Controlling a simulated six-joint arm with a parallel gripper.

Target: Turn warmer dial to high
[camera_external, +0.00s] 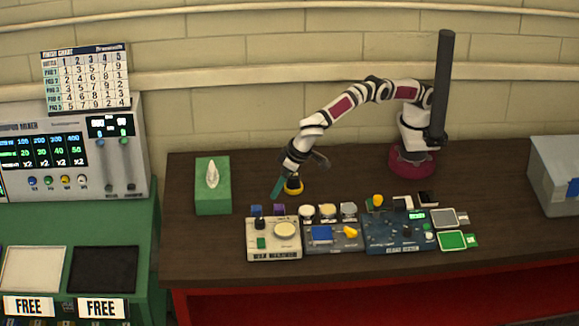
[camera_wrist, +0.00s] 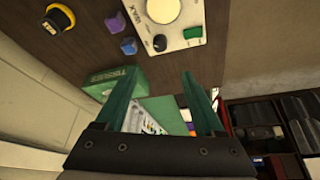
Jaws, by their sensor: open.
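The wax warmer (camera_external: 265,251) is a cream box at the left end of the device row. It has a small black dial (camera_external: 260,224), a large round cream disc (camera_external: 285,229) and a green square. In the wrist view the warmer (camera_wrist: 193,14) is at the top, with its "WAX" lettering and black dial (camera_wrist: 160,43) in sight; the dial's setting is too small to read. My gripper (camera_external: 277,188) is above the table behind the warmer, apart from the dial. In the wrist view its green fingers (camera_wrist: 156,76) are spread with nothing held between them.
A purple block (camera_external: 279,209) and a blue block (camera_external: 257,210) are behind the warmer. A yellow-and-black piece (camera_external: 293,186) is close to my gripper. A green tissue box (camera_external: 213,200) stands to the left. Other devices (camera_external: 335,240) crowd the right side.

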